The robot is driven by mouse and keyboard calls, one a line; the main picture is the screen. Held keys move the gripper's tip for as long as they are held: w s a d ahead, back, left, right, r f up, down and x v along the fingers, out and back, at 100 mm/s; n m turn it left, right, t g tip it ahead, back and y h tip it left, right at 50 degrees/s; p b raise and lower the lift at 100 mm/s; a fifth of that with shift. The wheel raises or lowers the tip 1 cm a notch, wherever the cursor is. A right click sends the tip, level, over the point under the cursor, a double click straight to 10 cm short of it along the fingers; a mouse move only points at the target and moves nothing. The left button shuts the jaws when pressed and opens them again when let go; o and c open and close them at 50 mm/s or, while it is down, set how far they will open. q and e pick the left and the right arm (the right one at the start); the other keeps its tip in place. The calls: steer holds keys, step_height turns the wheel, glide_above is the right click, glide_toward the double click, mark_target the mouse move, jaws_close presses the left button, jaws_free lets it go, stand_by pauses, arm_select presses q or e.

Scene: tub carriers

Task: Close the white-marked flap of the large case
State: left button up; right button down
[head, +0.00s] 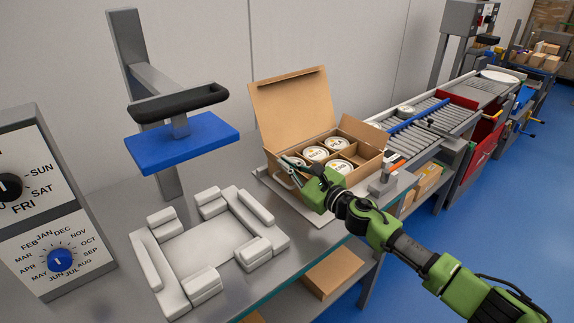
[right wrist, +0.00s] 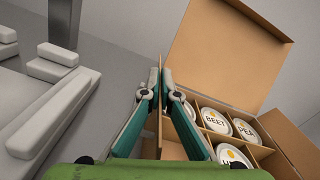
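The large case (head: 367,176) is an open cardboard box on the bench, holding several round white-lidded tubs in compartments. Its big back flap (head: 292,108) stands up; it also shows in the right wrist view (right wrist: 222,55). I cannot make out a white mark on any flap. My right gripper (head: 288,169) is at the case's left end. In the right wrist view its fingertips (right wrist: 160,80) close in on both sides of an upright cardboard panel (right wrist: 155,140) at that end. Whether this panel is a flap or a wall is unclear. My left gripper is out of view.
A white padded fixture (head: 165,262) lies left of the case. A blue press plate (head: 182,142) hangs from a grey post above it. A dial panel (head: 45,200) stands far left. A roller conveyor (head: 430,128) runs behind to the right.

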steer(key=shift+w+d+r+m, duration=0.1)
steer(key=shift+w+d+m, duration=0.15)
steer(key=shift+m, duration=0.35)
steer(key=shift+w+d+r+m, duration=0.1)
steer(key=shift+d+m, duration=0.15)
steer(key=shift+m, duration=0.35)
steer(key=shift+w+d+f+m, duration=0.1)
steer(key=shift+w+d+m, duration=0.25)
steer(key=shift+m, duration=0.7)
steer(key=shift+w+d+f+m, duration=0.1)
steer(key=shift+w+d+m, duration=0.25)
steer(key=shift+m, duration=0.7)
steer(key=shift+s+d, duration=0.1)
steer(key=shift+d, duration=0.05)
steer(key=c, duration=2.3)
jaws_free()
steer(key=shift+c, duration=0.2)
steer(key=shift+r, duration=0.1)
steer(key=v, duration=1.2)
